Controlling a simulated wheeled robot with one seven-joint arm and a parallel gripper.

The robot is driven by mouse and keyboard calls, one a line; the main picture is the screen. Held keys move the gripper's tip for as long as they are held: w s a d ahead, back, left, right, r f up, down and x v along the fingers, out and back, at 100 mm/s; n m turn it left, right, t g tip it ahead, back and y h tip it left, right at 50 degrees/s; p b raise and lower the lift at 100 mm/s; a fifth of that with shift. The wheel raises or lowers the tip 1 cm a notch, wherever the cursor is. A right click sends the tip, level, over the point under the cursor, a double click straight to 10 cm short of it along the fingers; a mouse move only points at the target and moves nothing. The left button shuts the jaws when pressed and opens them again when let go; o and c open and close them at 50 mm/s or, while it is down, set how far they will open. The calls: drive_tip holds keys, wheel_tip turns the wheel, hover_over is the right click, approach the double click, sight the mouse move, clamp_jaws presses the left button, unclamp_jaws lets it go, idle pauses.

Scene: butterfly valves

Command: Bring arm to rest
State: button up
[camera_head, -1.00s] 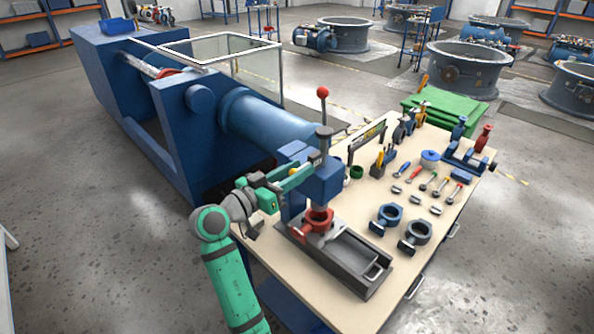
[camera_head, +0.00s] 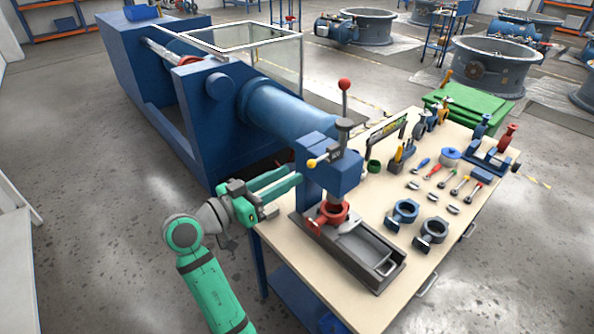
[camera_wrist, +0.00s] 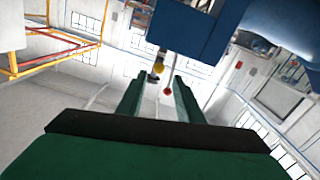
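My green arm comes in from the lower left in the head view. My gripper (camera_head: 296,181) is at the left side of the blue bench press (camera_head: 335,172), just beside its head and below the yellow-tipped lever (camera_head: 318,161). Its two green fingers are apart with nothing between them. In the wrist view my gripper (camera_wrist: 158,80) shows the same open fingers, with the yellow knob (camera_wrist: 159,67) and a small red ball beyond the tips.
The press stands on a wooden workbench (camera_head: 375,230) with a red ring (camera_head: 331,213), blue and dark valve bodies and hand tools. A large blue machine (camera_head: 190,95) is behind. The floor (camera_head: 100,230) left of my arm is clear.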

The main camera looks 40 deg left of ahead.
drive_tip(key=shift+s, duration=0.45)
drive_tip(key=shift+f, duration=0.1)
drive_tip(key=w+d+f+n+g+y, duration=0.15)
drive_tip(key=d+f, duration=0.25)
drive_tip(key=f, duration=0.5)
drive_tip(key=w+d+f+n+g+y, duration=0.1)
drive_tip(key=w+d+f+n+y, duration=0.2)
drive_tip(key=f, duration=0.6)
drive_tip(key=shift+n+g, duration=0.35)
drive_tip(key=shift+g, duration=0.4)
drive_tip(key=s+d+f, duration=0.2)
drive_tip(key=d+f, duration=0.2)
drive_tip(key=s+d+f, duration=0.2)
drive_tip(key=d+f, duration=0.2)
drive_tip(key=s+d+f, duration=0.2)
drive_tip(key=d+f, duration=0.3)
drive_tip(key=shift+s, duration=0.1)
drive_tip(key=s+d+r+m+h, duration=0.1)
drive_tip(key=s+d+r+m, duration=0.1)
drive_tip(key=s+d, duration=0.8)
drive_tip(key=s+d+r+m+t+h, duration=0.1)
drive_tip(key=s+d+m, duration=0.3)
drive_tip(key=s+d, duration=0.7)
drive_tip(key=s+r, duration=0.1)
drive_tip(key=s, duration=0.1)
drive_tip(key=shift+s+h, duration=0.3)
drive_tip(key=shift+h, duration=0.05)
